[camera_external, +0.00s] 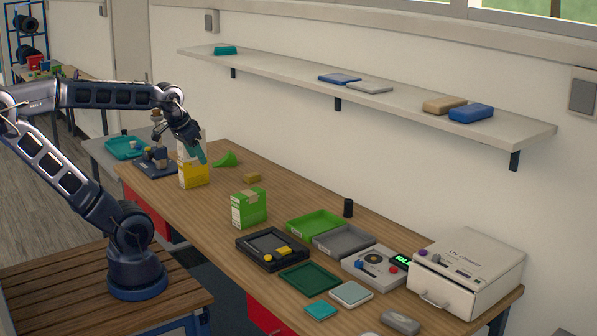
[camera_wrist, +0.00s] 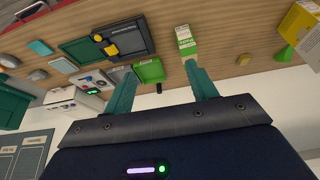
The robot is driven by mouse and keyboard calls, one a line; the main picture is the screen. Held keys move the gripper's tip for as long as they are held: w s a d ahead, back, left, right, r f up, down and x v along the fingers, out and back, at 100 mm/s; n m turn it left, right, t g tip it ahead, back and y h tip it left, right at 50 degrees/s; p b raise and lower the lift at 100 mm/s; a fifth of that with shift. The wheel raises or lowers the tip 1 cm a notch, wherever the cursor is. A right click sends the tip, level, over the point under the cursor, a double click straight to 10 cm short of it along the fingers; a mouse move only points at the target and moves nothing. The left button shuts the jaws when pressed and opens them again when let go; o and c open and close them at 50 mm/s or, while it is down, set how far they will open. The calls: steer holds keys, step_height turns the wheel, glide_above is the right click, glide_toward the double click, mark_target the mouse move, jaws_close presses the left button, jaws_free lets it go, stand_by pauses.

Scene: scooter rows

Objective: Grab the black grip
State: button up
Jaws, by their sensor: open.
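The black grip (camera_external: 348,207) is a small dark upright cylinder on the wooden table, behind the green tray and close to the table's wall-side edge. In the wrist view a small dark shape (camera_wrist: 159,88) beside the green tray, between my fingers in the picture, looks like it. My gripper (camera_external: 202,157) has teal fingers and hangs over the far left part of the table, by the yellow and white box, well away from the grip. In the wrist view my gripper (camera_wrist: 163,70) has its fingers spread with nothing held between them.
A green tray (camera_external: 313,220) and a grey tray (camera_external: 343,239) lie in front of the grip. A green carton (camera_external: 248,208) and yellow box (camera_external: 194,175) stand to the left. A white UV cleaner (camera_external: 468,271) stands at right. A wall shelf (camera_external: 400,98) overhangs the back.

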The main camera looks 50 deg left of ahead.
steer(key=w+d+r+m, duration=0.1)
steer(key=w+d+r, duration=0.1)
steer(key=w, duration=1.2)
steer(key=m+h, duration=0.2)
steer(key=m, duration=0.1)
glide_above(348, 200)
steer(key=s, duration=0.2)
step_height(348, 200, down, 23)
steer(key=x, duration=0.4)
steer(key=shift+s+a+f, duration=0.1)
steer(key=shift+a+f, duration=0.2)
steer(key=shift+f, duration=0.1)
steer(key=shift+s+a+x, duration=0.15)
steer(key=shift+x, duration=1.25)
steer(key=shift+s+a+x, duration=0.1)
steer(key=shift+s+x, duration=0.05)
steer(key=shift+x, duration=1.2)
steer(key=shift+f, duration=0.2)
steer(key=shift+c, duration=0.3)
steer(key=c, duration=1)
